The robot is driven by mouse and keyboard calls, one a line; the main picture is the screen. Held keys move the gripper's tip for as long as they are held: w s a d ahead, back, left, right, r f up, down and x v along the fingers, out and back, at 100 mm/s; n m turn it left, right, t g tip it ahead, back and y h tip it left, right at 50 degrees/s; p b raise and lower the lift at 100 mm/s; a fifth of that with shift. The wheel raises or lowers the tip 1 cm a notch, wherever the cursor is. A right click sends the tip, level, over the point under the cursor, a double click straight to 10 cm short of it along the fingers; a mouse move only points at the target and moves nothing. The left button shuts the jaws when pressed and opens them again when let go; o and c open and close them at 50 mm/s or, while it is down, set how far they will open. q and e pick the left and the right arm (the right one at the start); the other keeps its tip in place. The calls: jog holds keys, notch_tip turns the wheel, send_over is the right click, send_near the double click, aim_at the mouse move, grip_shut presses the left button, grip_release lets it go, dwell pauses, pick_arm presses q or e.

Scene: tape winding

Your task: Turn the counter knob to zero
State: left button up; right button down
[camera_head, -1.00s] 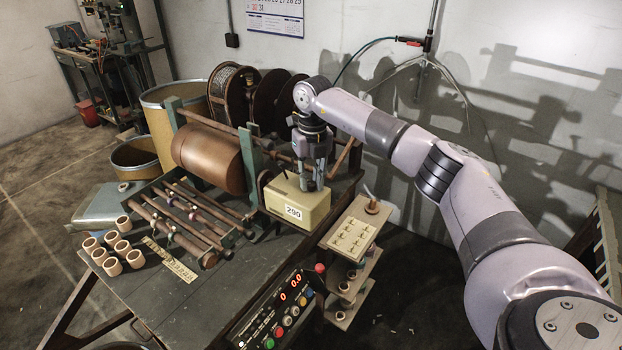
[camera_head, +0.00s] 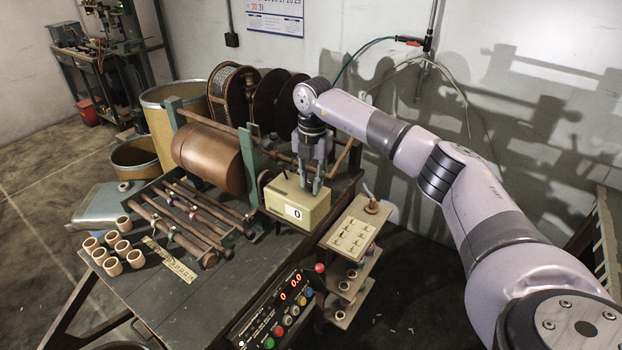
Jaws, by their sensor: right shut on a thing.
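The counter (camera_head: 297,208) is a cream box at the right end of the winding machine on the bench. Its white display reads 0. My right gripper (camera_head: 311,184) points down at the top of the counter box. It is shut on the counter knob, which its fingers hide. My right arm reaches in from the right side of the head view. My left gripper is not in view.
The copper-coloured drum (camera_head: 208,157) and its rods lie left of the counter. A control panel (camera_head: 278,312) with lit red digits stands in front. A small wooden shelf stand (camera_head: 352,238) is at the right. Several copper-coloured rings (camera_head: 113,266) lie at the bench's left.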

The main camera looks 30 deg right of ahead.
jog(key=shift+r+m, duration=0.15)
jog(key=shift+m, duration=0.15)
jog(key=c, duration=1.4)
grip_release()
notch_tip(320, 180, up, 12)
jog(key=shift+s+d+f, duration=0.1)
